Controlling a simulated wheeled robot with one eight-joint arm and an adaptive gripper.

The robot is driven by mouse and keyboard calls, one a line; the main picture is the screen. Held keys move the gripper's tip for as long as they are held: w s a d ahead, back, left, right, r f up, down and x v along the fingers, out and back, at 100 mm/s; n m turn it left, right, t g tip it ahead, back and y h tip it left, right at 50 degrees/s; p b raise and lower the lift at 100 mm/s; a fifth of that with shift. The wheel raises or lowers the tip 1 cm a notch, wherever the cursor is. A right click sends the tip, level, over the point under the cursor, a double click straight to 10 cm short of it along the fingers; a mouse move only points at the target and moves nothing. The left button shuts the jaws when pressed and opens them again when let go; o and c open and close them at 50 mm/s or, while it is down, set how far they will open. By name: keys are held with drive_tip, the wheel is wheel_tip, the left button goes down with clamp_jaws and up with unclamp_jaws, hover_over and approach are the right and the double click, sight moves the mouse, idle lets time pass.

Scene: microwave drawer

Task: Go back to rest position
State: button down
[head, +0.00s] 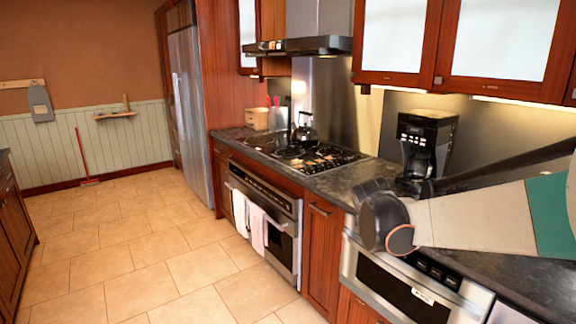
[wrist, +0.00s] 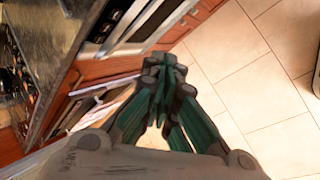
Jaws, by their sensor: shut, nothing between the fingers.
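My gripper (wrist: 165,62) is shut and empty in the wrist view, its green-sided fingers meeting at the tips. It is over the floor, close in front of the wooden cabinet fronts, and touches nothing that I can see. In the head view my arm reaches in from the right, over the counter edge; the fingers do not show there. The microwave drawer (head: 393,290) is below my arm under the counter, with a steel front and a white label. Its front looks about flush with the cabinets; my arm hides part of its upper edge.
The dark counter (head: 345,181) holds a coffee maker (head: 427,143) behind my arm. A kettle (head: 305,131) stands on the stove. Towels (head: 259,226) hang on the oven (head: 282,247). Another cabinet (head: 14,235) stands at the left.

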drive_tip(key=s+a+r+m+y, duration=0.1)
drive_tip(key=s+r+m, duration=0.2)
drive_tip(key=s, duration=0.5)
drive_tip(key=s+a+r+m+y, duration=0.15)
drive_tip(key=s+m, duration=0.25)
drive_tip(key=s, duration=0.4)
drive_tip(key=s+a+f+m+t+y, duration=0.1)
drive_tip(key=s+m, duration=0.6)
drive_tip(key=s, duration=0.8)
drive_tip(key=shift+a+f, duration=0.45)
drive_tip(key=shift+f, duration=0.25)
